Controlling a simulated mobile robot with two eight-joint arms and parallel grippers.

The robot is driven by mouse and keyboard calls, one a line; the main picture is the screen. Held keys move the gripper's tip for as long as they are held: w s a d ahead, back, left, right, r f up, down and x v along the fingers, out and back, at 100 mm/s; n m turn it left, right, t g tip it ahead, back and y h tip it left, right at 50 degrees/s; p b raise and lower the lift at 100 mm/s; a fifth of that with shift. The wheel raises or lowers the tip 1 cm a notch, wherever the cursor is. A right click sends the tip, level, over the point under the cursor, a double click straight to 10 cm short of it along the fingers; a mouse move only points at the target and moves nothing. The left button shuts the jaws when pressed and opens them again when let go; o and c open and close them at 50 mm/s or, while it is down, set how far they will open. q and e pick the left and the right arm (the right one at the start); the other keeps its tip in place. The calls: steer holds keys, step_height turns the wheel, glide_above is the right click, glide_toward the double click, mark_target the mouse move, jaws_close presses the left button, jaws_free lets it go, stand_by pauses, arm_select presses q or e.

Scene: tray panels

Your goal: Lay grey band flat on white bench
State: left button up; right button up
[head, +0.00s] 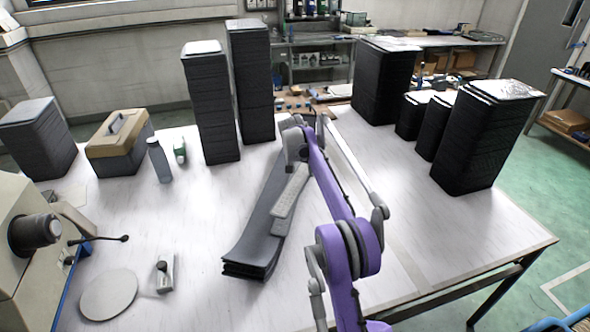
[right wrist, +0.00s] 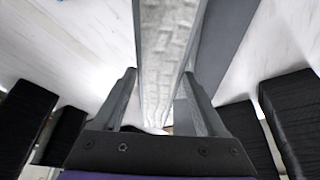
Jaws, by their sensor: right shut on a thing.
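The grey band (head: 290,192) is a light grey strip with a patterned surface. It slants down toward the lower left from my right gripper (head: 297,150), over or beside a stack of long dark grey strips (head: 262,232). In the right wrist view the band (right wrist: 168,35) runs between the two fingers of the gripper (right wrist: 158,78), which is shut on it. I cannot tell whether the band touches the dark strips. The white bench (head: 190,235) lies below. My purple right arm hides part of the area around the grip. My left gripper is out of view.
Tall black stacks (head: 210,105) stand at the back left, and more (head: 485,135) at the right. A tan toolbox (head: 120,143), a bottle (head: 158,160) and a beige machine (head: 25,260) with a round plate (head: 108,294) occupy the left. The front right bench is mostly bare.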

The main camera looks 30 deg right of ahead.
steer(key=s+a+f+m+g+h+b, duration=0.15)
steer(key=s+f+m, duration=0.35)
steer(key=s, duration=1.2)
steer(key=s+f+m+g+y+b, duration=0.1)
steer(key=s+f+m+g+b, duration=0.35)
steer(key=s, duration=1.35)
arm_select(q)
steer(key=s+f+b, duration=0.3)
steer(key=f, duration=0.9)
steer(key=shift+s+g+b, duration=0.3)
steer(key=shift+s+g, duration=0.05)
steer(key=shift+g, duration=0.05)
arm_select(e)
steer(key=shift+f+m+t+h, duration=0.2)
steer(key=shift+f+t, duration=0.35)
steer(key=shift+f, duration=1.55)
steer(key=shift+f+m+t+h, duration=0.1)
steer(key=shift+f+m+t, duration=0.3)
steer(key=shift+f, duration=1.7)
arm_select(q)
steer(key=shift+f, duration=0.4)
arm_select(e)
steer(key=shift+w+f, duration=0.1)
steer(key=shift+f, duration=0.3)
steer(key=o, duration=1.3)
steer(key=shift+r, duration=0.1)
